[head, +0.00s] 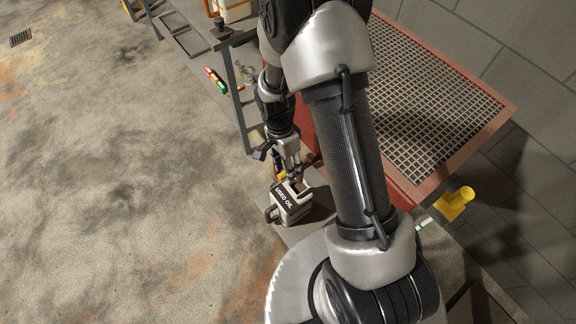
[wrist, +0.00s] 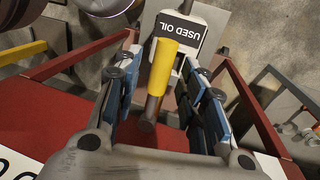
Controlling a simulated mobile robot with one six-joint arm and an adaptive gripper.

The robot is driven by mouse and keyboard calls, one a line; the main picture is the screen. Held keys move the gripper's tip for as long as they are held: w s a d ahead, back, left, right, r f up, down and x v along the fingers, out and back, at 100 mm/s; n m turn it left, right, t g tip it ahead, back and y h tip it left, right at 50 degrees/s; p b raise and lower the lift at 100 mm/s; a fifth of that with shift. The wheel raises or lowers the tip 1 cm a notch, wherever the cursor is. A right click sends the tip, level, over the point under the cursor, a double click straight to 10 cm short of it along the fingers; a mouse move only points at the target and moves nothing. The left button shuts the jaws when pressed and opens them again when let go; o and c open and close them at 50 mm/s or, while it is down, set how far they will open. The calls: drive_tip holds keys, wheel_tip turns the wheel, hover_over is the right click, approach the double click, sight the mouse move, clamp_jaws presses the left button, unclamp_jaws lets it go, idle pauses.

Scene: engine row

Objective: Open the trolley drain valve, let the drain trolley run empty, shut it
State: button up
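In the wrist view a yellow-sleeved valve lever (wrist: 163,66) on a brown stem stands between the two fingers of my gripper (wrist: 158,82). The fingers are spread, with a visible gap on each side of the lever. A pale container marked USED OIL (wrist: 190,32) lies just beyond the lever; in the head view the used oil container (head: 291,203) stands below my gripper (head: 291,176). The red trolley body (wrist: 60,128) fills the lower part of the wrist view. The valve's outlet and any flow of oil cannot be made out.
A red-rimmed tray with a metal grating (head: 430,105) lies right of my arm, by the block wall. A yellow fitting (head: 456,203) sticks out near its front corner. The concrete floor (head: 110,170) at left is clear.

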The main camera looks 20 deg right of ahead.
drive_tip(key=shift+c, duration=0.4)
clamp_jaws()
